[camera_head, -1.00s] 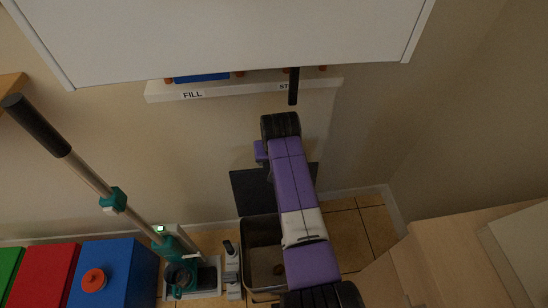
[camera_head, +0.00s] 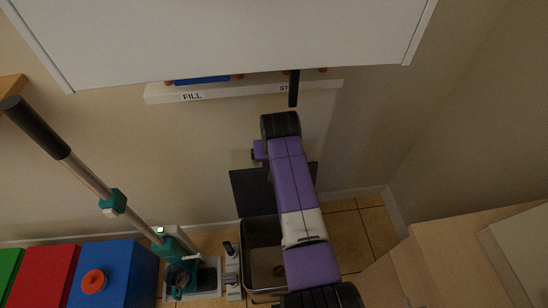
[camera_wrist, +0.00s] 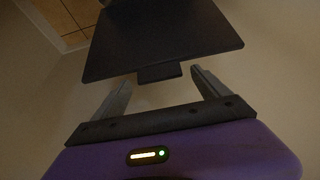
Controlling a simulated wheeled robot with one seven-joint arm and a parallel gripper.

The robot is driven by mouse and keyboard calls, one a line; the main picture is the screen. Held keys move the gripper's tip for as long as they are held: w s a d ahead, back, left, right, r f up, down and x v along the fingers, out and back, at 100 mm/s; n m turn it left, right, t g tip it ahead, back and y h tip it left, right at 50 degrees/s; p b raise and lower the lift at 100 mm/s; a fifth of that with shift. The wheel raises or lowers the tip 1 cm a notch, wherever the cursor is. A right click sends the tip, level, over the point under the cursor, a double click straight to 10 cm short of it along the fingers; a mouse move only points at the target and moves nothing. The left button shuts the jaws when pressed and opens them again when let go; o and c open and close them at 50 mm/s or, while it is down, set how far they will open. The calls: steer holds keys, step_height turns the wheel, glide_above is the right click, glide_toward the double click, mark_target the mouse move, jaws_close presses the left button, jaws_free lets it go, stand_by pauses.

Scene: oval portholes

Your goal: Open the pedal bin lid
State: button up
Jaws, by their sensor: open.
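The pedal bin (camera_head: 246,262) stands on the floor, with its inside showing from above and partly covered by my arm. Its dark flat lid (camera_head: 246,192) is raised at the wall end of the bin, apart from the rim. In the wrist view the lid (camera_wrist: 165,35) fills the top middle, with a small tab (camera_wrist: 160,74) on its near edge. My gripper (camera_wrist: 163,84) is open and empty, its two fingers pointing at the lid on either side of the tab. I cannot tell whether they touch it. The head view mostly hides the fingers.
A light grey pedal-like fixture (camera_head: 232,270) is left of the bin. A teal-jointed pole device (camera_head: 178,262) and blue (camera_head: 122,268) and red (camera_head: 48,272) boxes stand further left. A wooden cabinet (camera_head: 460,250) is at right. A white shelf labelled FILL (camera_head: 225,92) is above.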

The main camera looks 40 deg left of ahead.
steer(key=p+v, duration=0.1)
steer(key=v, duration=0.6)
steer(key=shift+r, duration=0.25)
stand_by(0.3)
steer(key=s+d+f+m+t+y, duration=0.1)
steer(key=s+d+f+m+t, duration=0.15)
steer(key=d+f, duration=0.65)
steer(key=s+d+f+m+t+y, duration=0.1)
steer(key=s+d+f, duration=0.2)
steer(key=d+f, duration=0.65)
steer(key=s+d+r+m+t, duration=0.25)
steer(key=s+d, duration=0.25)
steer(key=d, duration=0.7)
steer(key=s+d+r+m+t+h, duration=0.25)
steer(key=s+d+r, duration=0.45)
steer(key=s+d, duration=0.5)
steer(key=s+d+r+t+h, duration=0.1)
steer(key=s+d+r, duration=0.2)
steer(key=r, duration=0.3)
steer(key=s+d+r+m+t+h, duration=0.1)
steer(key=s+d+r, duration=0.2)
steer(key=r, duration=0.3)
steer(key=s+d+r+t+h, duration=0.1)
steer(key=s+d+r, duration=0.2)
steer(key=r, duration=0.3)
steer(key=shift+p, duration=0.3)
